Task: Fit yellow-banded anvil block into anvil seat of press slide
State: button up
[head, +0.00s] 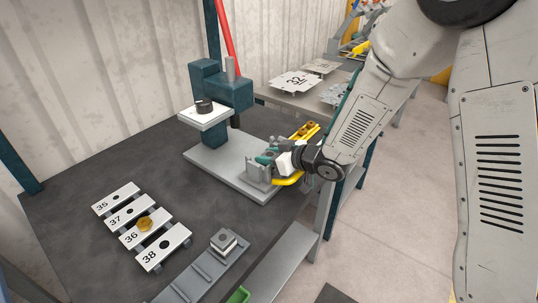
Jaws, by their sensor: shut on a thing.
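My gripper (264,158), with teal fingers, is shut at the right end of the press's grey base plate (225,165). It is low beside a grey block-like fixture (259,173), perhaps the press slide with its seat. The thing in my jaws is mostly hidden by the fingers and the fixture, and no yellow band on it can be made out. I cannot tell whether it sits in the seat or just above it. The teal press (210,90) stands behind, with a white plate and a dark round piece (204,106) on it.
A grey rack (195,280) holds a pale block (224,240) in front. A yellow part (304,132) is behind my wrist. The dark table (90,150) is clear around the press's left.

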jog(key=o, duration=1.3)
jog(key=v, duration=0.8)
jog(key=shift+w, duration=0.1)
